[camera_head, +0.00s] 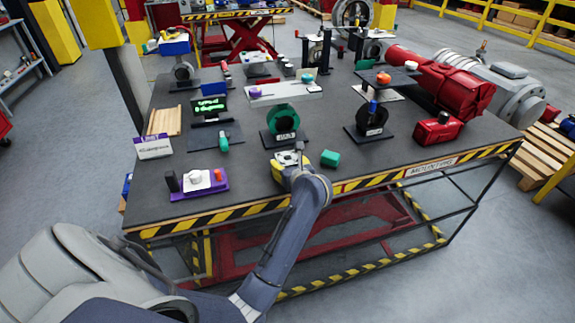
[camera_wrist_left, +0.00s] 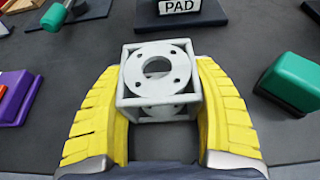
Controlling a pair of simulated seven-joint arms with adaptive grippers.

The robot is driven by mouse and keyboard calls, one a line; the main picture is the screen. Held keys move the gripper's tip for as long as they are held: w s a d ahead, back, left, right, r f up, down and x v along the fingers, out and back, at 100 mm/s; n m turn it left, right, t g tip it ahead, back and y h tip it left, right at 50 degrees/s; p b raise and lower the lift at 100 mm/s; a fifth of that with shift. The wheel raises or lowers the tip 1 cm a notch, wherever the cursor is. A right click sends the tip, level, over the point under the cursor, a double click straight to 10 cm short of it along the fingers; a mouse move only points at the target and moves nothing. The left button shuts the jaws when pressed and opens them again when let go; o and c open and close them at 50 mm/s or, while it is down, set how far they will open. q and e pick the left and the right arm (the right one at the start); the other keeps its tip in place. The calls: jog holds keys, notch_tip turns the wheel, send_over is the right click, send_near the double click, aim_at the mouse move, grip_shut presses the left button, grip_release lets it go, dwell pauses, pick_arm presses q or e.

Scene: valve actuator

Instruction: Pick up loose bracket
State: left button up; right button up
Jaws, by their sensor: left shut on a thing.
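The loose bracket (camera_wrist_left: 157,72) is a light grey, box-like frame with round holed plates at top and bottom. In the left wrist view it sits between the yellow fingers of my left gripper (camera_wrist_left: 158,110), which is shut on it. In the head view my left gripper (camera_head: 292,168) is at the front middle of the table, and the bracket (camera_head: 288,158) shows just past it, partly hidden by the gripper. I cannot tell whether the bracket touches the table. My right gripper is not in view.
A green block (camera_head: 330,158) lies close to the right of my left gripper. A green valve with a PAD label (camera_head: 282,119) stands just behind. A purple tray (camera_head: 199,183) is to the left. A red actuator (camera_head: 440,80) lies at the right. Dark table (camera_head: 390,160) is bare at front right.

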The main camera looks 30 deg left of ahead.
pick_arm(q)
jog(key=shift+c, duration=0.7)
jog(key=shift+r, duration=0.15)
notch_tip(320, 180, up, 19)
jog(key=w+d+r+m+t+h, duration=0.1)
jog(key=d+m+t+h, duration=0.1)
jog(key=d+m+h, duration=0.3)
jog(key=w+d+r+m+t+h, duration=0.1)
jog(key=d+m+h, duration=0.3)
jog(key=d, duration=0.8)
jog(key=shift+d+r+m+t+h, duration=0.4)
jog(key=shift+t+h, duration=0.2)
jog(key=shift+t, duration=0.2)
jog(key=shift+w+a+r, duration=0.1)
jog(key=shift+r, duration=0.05)
